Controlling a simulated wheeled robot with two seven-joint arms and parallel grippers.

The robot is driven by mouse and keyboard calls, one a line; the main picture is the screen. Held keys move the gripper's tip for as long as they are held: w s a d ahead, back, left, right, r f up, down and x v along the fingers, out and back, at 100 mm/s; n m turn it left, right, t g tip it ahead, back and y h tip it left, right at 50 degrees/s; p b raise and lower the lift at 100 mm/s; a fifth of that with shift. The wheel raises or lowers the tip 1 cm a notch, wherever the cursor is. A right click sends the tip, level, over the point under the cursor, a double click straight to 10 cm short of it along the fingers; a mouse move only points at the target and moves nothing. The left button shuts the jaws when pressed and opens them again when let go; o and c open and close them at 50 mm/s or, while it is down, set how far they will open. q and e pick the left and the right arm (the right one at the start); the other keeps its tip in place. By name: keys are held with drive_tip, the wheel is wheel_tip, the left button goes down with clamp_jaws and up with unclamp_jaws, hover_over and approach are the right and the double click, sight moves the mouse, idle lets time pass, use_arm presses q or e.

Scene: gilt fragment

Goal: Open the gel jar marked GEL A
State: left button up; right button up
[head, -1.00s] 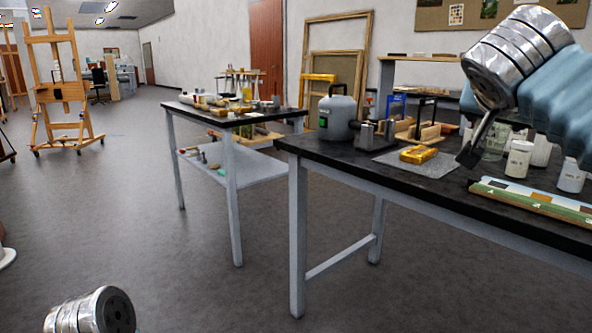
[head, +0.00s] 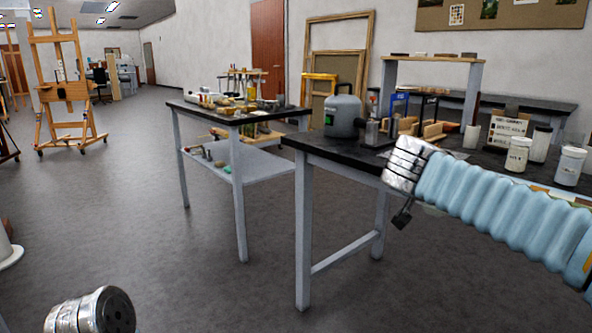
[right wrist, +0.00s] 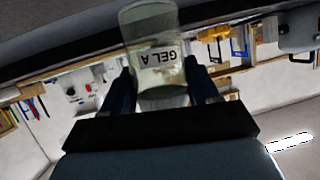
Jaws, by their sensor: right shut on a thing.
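The gel jar (right wrist: 158,75), clear with pale contents and a white GEL A label, is between the two dark fingers of my right gripper (right wrist: 163,90) in the right wrist view. The gripper is shut on it. The label reads upside down there. I cannot tell whether a lid is on the jar. My left gripper is out of view; only a silver part of my left arm shows at lower left.
The black-topped table (head: 312,146) carries a grey canister (head: 342,117), white jars (head: 517,155) and small boxes. My right arm covers much of its front. A second table (head: 222,117) with a lower shelf stands left. Open floor lies in front and left.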

drive_tip(key=w+a+f+n+t+y, duration=0.1)
drive_tip(key=a+f, duration=0.1)
drive_tip(key=f, duration=0.6)
drive_tip(key=w+a+f+n+y, duration=0.1)
drive_tip(key=a+f, duration=0.1)
drive_tip(key=f, duration=0.6)
drive_tip(key=s+a+f+n+t+y, duration=0.1)
drive_tip(key=s+a+f, duration=0.1)
drive_tip(key=f, duration=0.6)
drive_tip(key=s+a+f+n+y, duration=0.1)
drive_tip(key=s+a+f+y, duration=0.1)
drive_tip(key=s+f, duration=0.3)
wheel_tip(320, 180, down, 5)
drive_tip(key=shift+r+n+t, duration=0.2)
drive_tip(key=shift+n+t, duration=0.2)
